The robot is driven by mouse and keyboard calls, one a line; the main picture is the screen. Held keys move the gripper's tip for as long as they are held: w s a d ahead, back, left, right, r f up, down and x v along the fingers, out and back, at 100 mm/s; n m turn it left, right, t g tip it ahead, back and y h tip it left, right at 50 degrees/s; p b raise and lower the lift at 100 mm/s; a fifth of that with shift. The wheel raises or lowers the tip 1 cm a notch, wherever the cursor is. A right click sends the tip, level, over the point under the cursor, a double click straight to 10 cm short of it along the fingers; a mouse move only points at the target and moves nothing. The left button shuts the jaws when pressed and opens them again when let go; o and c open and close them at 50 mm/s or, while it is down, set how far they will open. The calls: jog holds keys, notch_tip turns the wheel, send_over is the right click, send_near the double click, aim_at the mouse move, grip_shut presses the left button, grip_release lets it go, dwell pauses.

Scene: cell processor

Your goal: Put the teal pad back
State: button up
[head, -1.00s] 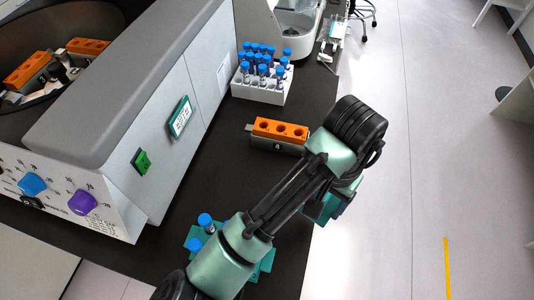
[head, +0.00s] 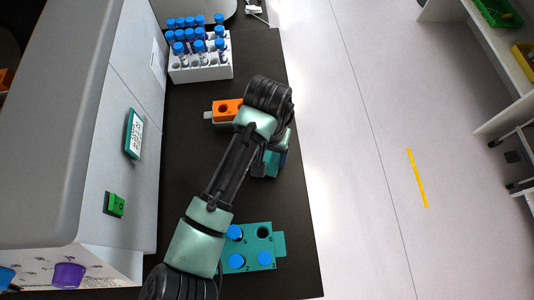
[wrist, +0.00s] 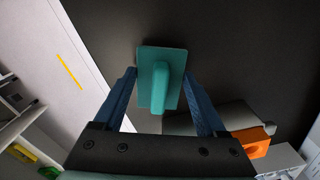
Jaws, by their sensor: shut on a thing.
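The teal pad (wrist: 174,62) is a flat plate with a raised rounded grip, seen in the wrist view. My gripper (wrist: 160,75) is shut on it, with a blue finger on either side. The black bench top shows beyond the pad; I cannot tell the gap between them. In the head view my wrist hides most of my gripper, and the pad cannot be made out for certain there.
An orange-topped block (head: 222,110) lies partly behind my wrist. A white rack (head: 205,72) of blue-capped tubes stands at the back. A teal tube holder (head: 262,233) is near my forearm. A grey machine (head: 120,75) with a green switch (head: 115,205) borders the left. Floor is clear at right.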

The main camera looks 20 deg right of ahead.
aim_at(267, 155)
jog(key=shift+f, duration=0.55)
jog(key=shift+f, duration=0.1)
jog(key=o, duration=1.4)
notch_tip(267, 155, up, 12)
jog(key=shift+r, duration=0.2)
